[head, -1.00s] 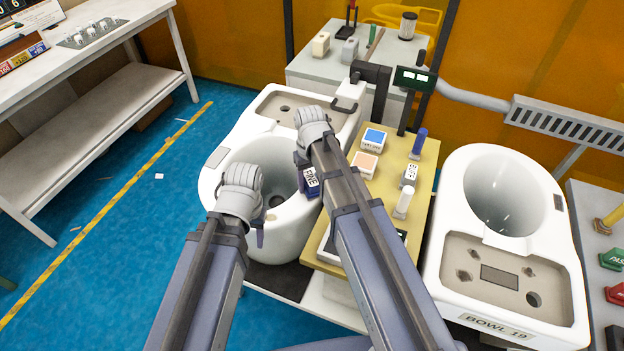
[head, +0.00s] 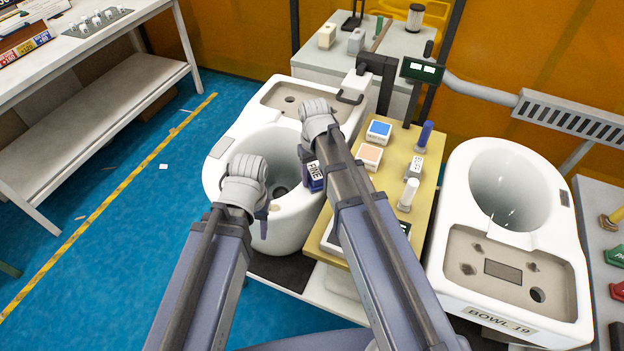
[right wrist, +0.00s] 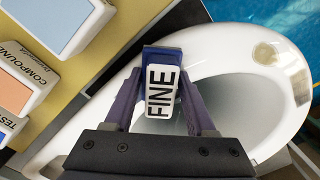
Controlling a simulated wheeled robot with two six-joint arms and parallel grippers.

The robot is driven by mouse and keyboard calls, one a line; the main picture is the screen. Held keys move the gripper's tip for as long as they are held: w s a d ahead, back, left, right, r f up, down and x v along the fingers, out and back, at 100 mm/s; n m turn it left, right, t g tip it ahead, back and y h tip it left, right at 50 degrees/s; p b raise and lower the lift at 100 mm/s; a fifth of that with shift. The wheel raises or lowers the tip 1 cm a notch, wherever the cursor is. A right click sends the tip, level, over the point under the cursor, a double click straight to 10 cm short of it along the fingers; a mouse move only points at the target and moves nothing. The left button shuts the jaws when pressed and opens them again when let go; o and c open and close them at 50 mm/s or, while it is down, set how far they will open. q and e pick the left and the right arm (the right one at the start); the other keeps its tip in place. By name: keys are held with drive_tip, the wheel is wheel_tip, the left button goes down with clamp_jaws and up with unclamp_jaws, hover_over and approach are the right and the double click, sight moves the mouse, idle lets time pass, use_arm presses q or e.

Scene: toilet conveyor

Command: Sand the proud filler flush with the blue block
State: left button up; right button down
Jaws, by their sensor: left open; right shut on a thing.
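The blue block (head: 315,178), labelled FINE, is in my right gripper (head: 311,168), which is shut on it. The block also shows in the right wrist view (right wrist: 162,92), between the two fingers (right wrist: 163,104), label facing the camera. It is held over the right side of the white toilet bowl (head: 292,228); contact with the rim cannot be told. A small cream patch, seemingly the filler (right wrist: 264,53), is on the bowl rim in the right wrist view, apart from the block. My left gripper (head: 262,214) is open and empty near the bowl's front left.
A tan bench (head: 403,165) right of the bowl holds a blue-topped box (head: 379,131), an orange-topped box (head: 369,156) and bottles. A second bowl (head: 552,225) stands further right. A grey cabinet (head: 395,50) is behind. Blue floor (head: 140,245) lies open at left.

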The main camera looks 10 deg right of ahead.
drive_tip(key=shift+w+d, duration=0.4)
drive_tip(key=shift+w, duration=0.25)
drive_tip(key=shift+w, duration=0.1)
drive_tip(key=shift+w+d+r, duration=0.1)
drive_tip(key=shift+w+d, duration=0.4)
drive_tip(key=shift+w, duration=0.2)
drive_tip(key=shift+w+d, duration=0.5)
drive_tip(key=shift+w, duration=0.15)
